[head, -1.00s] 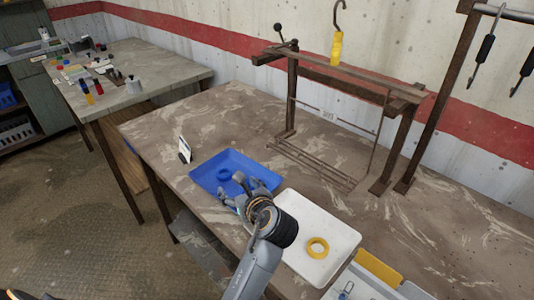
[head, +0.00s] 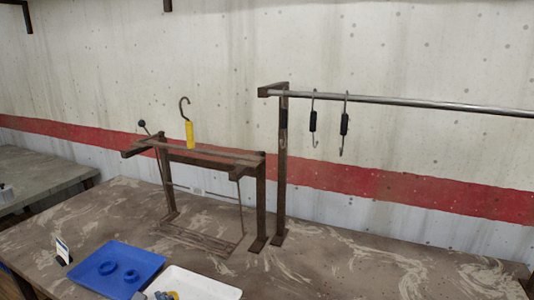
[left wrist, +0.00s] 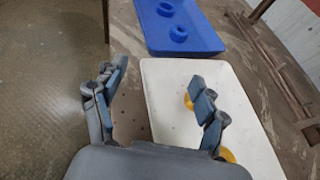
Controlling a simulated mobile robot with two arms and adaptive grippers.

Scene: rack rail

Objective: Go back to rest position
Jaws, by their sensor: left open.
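My left gripper (left wrist: 158,72) is open in the left wrist view, with nothing between its fingers. It is over the near left edge of the white tray (left wrist: 165,95). In the head view, only a bit of it seems to show at the bottom edge, by the white tray (head: 205,285). A yellow ring (left wrist: 228,155) is partly hidden behind the right finger; more yellow shows higher beside that finger. Two blue rings (head: 107,267) (head: 131,276) lie in the blue tray (head: 90,281), apart from the gripper. My right gripper is out of view.
A brown frame (head: 215,155) stands on the table, with a yellow-handled hook (head: 189,134) upright above its top. To its right, a post carries a metal rail (head: 420,104) with several dark-handled hooks (head: 344,124). A small white card (head: 62,248) stands left. The table's right side is clear.

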